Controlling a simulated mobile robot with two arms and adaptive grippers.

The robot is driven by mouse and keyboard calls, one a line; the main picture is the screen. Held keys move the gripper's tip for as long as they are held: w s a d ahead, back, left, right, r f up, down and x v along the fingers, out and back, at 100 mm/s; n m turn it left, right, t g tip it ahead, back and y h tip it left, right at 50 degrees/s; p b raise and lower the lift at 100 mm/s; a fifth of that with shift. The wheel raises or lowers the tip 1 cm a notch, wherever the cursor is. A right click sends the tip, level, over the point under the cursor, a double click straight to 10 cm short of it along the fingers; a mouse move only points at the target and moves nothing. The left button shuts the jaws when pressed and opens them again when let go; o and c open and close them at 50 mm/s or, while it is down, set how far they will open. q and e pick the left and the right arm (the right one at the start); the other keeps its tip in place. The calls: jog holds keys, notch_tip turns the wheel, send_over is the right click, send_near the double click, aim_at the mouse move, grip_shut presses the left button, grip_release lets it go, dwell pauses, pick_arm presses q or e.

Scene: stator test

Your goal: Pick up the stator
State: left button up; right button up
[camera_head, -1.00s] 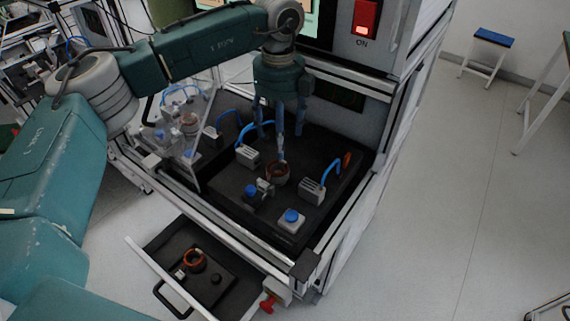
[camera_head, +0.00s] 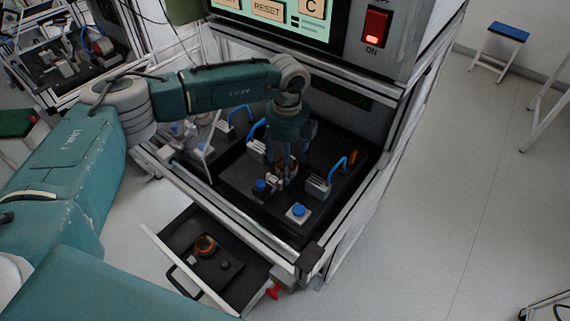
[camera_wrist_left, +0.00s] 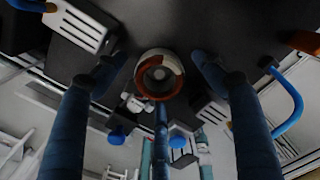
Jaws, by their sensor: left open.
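A copper-coloured ring-shaped stator (camera_head: 292,164) sits in the dark test station, largely hidden behind my fingers in the head view. In the left wrist view the stator (camera_wrist_left: 148,88) is a copper and white ring with a dark hole, near the picture's middle. My left gripper (camera_head: 283,168) points down above it. In the left wrist view its blue fingers (camera_wrist_left: 158,68) are open and spread around the ring, with clear gaps at left and right. A second copper stator (camera_head: 205,245) lies in the pulled-out drawer.
Grey clamps with blue handles (camera_head: 318,187) and a blue button on a white box (camera_head: 298,211) stand close around the stator. The open drawer (camera_head: 246,290) juts out in front. A control panel with a red switch (camera_head: 376,26) rises behind.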

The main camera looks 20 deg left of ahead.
pick_arm(q)
jog(key=c, duration=1.6)
jog(key=shift+o, duration=0.2)
jog(key=shift+r, duration=0.1)
